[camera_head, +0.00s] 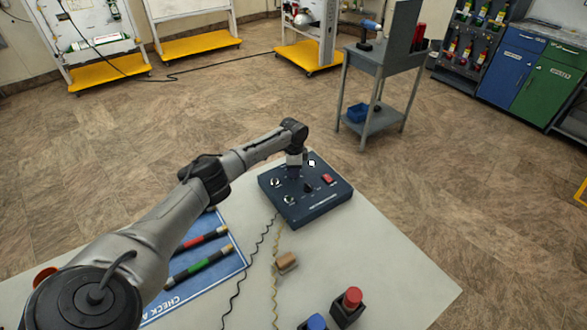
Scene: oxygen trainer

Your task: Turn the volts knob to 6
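A dark blue control box (318,211) lies on the white table. Its top has two small pale round dials or knobs at its left, a black knob (308,187) near the middle and a red switch (328,179) at the right. A white round spot (311,162) shows by the far edge. The labels are too small to read, so I cannot tell which knob is volts. My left gripper (293,173) points down over the far left part of the box. Its fingers are small and dark, and what lies beneath them is hidden. My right gripper is not in view.
A blue mat (237,262) with red-banded (202,239) and green-banded (200,264) rods lies left of the box. A small tan block (287,262), cables, and red (352,298) and blue (317,322) topped items are nearer. The table is clear right of the box. A grey cart (372,62) stands beyond.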

